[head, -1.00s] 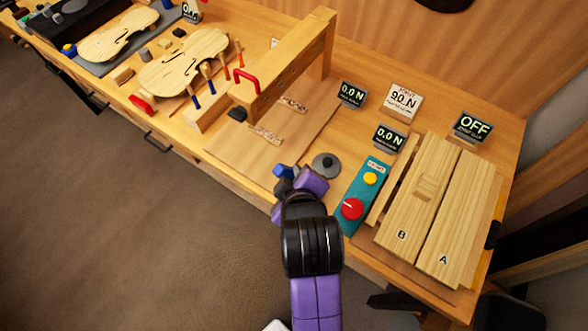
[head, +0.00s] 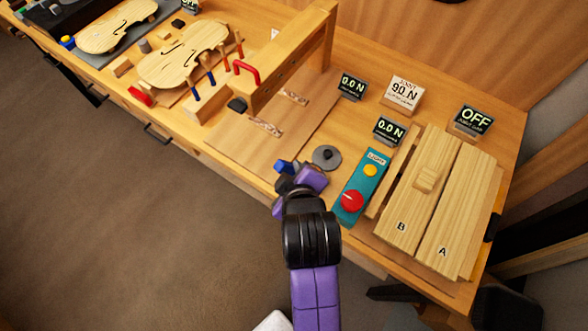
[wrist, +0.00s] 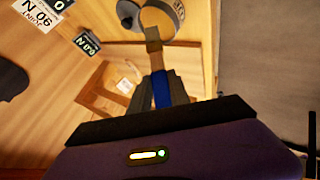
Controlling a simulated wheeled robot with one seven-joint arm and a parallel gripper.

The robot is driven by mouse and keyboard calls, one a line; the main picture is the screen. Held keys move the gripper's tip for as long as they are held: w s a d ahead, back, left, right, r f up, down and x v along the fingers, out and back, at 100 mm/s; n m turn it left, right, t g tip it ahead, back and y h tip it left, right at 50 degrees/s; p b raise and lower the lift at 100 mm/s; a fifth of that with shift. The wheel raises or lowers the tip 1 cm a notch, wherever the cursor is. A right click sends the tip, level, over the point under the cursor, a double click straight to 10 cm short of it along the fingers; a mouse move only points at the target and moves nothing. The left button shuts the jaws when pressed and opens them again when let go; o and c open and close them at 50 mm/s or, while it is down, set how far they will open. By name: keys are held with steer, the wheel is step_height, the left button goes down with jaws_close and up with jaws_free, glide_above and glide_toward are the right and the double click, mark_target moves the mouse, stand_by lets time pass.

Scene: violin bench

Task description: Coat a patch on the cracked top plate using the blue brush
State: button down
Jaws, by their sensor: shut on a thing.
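My gripper (head: 292,180) is at the bench's front edge, left of the teal light box. Another plate (head: 115,27) lies farther left on a grey mat. I cannot make out which plate is cracked.
A grey disc with a knob (head: 326,158) sits just beyond my gripper. The teal light box (head: 358,190) and boards A (head: 455,220) and B (head: 425,190) are to the right. A wooden beam frame (head: 285,70) with a red handle stands between my gripper and the plates.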

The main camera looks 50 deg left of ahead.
steer(key=shift+f+b, duration=0.3)
steer(key=shift+f, duration=0.25)
stand_by(0.9)
step_height(320, 180, up, 7)
steer(key=shift+p, duration=0.3)
stand_by(0.6)
stand_by(0.7)
